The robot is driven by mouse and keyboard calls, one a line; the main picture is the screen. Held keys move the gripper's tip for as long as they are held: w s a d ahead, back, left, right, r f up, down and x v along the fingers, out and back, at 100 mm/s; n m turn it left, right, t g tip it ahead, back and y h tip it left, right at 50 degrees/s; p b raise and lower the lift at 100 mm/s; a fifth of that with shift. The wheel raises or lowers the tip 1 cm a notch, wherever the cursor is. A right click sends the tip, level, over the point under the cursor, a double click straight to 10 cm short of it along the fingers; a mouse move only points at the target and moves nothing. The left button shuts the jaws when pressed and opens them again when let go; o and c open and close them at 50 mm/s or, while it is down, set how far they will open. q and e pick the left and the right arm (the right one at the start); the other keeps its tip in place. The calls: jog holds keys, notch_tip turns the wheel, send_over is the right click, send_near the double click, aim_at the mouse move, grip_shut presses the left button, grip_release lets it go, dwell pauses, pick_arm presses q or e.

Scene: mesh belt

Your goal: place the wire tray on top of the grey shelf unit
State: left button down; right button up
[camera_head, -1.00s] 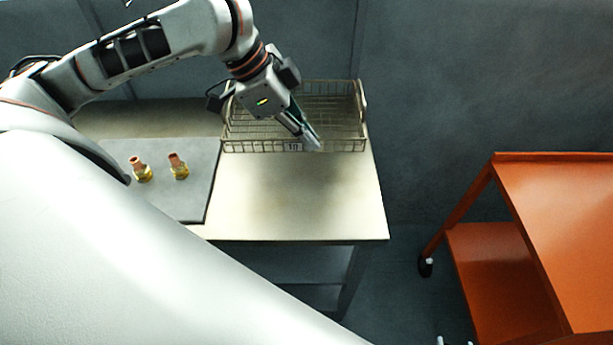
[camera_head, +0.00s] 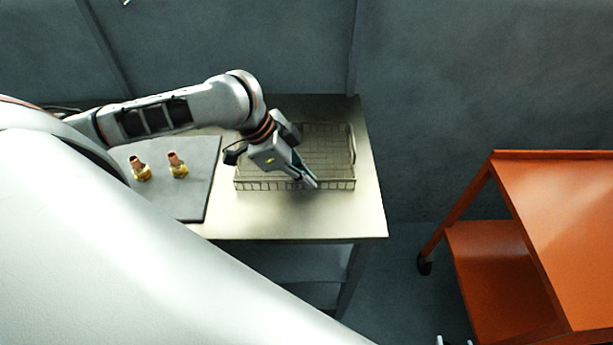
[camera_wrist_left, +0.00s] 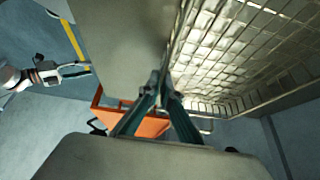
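The wire tray (camera_head: 325,140), a shallow metal mesh basket, is level over the back right of the pale metal top of the grey shelf unit (camera_head: 345,222). It looks to be on or very close to that top; contact cannot be told for sure. My left gripper (camera_head: 311,184) is shut on the tray's near wall and hides part of it. In the left wrist view, the left fingers (camera_wrist_left: 161,84) meet at the tray's rim, with the mesh (camera_wrist_left: 235,50) to the right.
A dark grey mat (camera_head: 200,205) with two copper-and-brass fittings (camera_head: 178,165) lies left of the tray. An orange cart (camera_head: 560,220) stands to the right, across a floor gap. A grey wall (camera_head: 480,80) is behind. The front right of the top is clear.

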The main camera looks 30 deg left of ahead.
pick_arm(q)
jog(key=c, duration=2.7)
grip_release()
jog(key=shift+f, duration=0.1)
jog(key=o, duration=0.4)
jog(key=v, duration=1.2)
jog(key=shift+r, duration=0.2)
